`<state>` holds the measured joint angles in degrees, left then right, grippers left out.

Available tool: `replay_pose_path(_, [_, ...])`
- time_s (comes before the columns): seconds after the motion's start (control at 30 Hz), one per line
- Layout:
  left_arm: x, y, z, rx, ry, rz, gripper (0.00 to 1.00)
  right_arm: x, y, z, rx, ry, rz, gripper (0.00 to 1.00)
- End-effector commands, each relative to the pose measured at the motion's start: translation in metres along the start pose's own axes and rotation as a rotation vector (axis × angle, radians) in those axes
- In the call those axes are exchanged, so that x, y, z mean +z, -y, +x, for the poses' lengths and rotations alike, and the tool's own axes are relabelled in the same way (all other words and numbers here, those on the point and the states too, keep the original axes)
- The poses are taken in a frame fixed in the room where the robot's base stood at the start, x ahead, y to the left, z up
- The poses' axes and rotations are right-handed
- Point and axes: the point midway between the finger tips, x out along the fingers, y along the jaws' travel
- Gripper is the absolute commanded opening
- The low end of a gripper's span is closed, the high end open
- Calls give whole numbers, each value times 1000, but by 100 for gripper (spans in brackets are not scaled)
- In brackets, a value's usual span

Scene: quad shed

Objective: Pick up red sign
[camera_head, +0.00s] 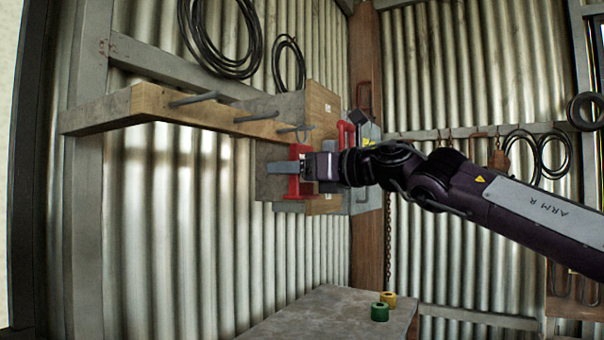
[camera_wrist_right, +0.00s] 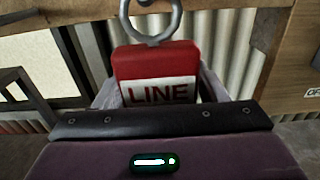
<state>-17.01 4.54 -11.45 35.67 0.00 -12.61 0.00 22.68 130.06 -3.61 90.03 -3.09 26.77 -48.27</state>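The red sign (camera_head: 295,184) hangs upright by a metal ring at the outer pegs of the wooden rail in the head view. In the right wrist view the red sign (camera_wrist_right: 152,62) faces the camera, with the word LINE on a white band and its ring above. My right gripper (camera_head: 280,168) is at the sign, with a grey finger across it. In the wrist view grey fingers (camera_wrist_right: 158,92) flank the sign's left and right edges. I cannot tell whether they press on it. The sign's lower part is hidden behind the gripper. My left gripper is out of view.
The wooden rail (camera_head: 170,103) carries several metal pegs (camera_head: 195,99). A wooden board (camera_head: 322,105) stands close behind the gripper. A grey bench (camera_head: 320,312) below holds a green roll (camera_head: 380,312) and a yellow roll (camera_head: 388,298). Black cable loops (camera_head: 222,40) hang on the corrugated wall.

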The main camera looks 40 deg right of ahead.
Motion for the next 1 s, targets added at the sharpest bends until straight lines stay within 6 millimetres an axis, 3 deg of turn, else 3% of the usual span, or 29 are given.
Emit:
replay_pose_path(0.03, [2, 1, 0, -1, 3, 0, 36, 0, 0, 0, 0, 0, 0, 58])
replay_pose_path(0.23, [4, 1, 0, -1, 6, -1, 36, 0, 0, 0, 0, 0, 0, 32])
replay_pose_path(0.57, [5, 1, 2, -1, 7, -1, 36, 2, 0, 0, -1, 0, -1, 32])
replay_pose_path(0.73, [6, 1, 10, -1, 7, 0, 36, 14, 0, 0, -2, 1, -3, 32])
replay_pose_path(1.0, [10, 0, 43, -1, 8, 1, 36, 11, 0, -55, -1, 7, -3, 32])
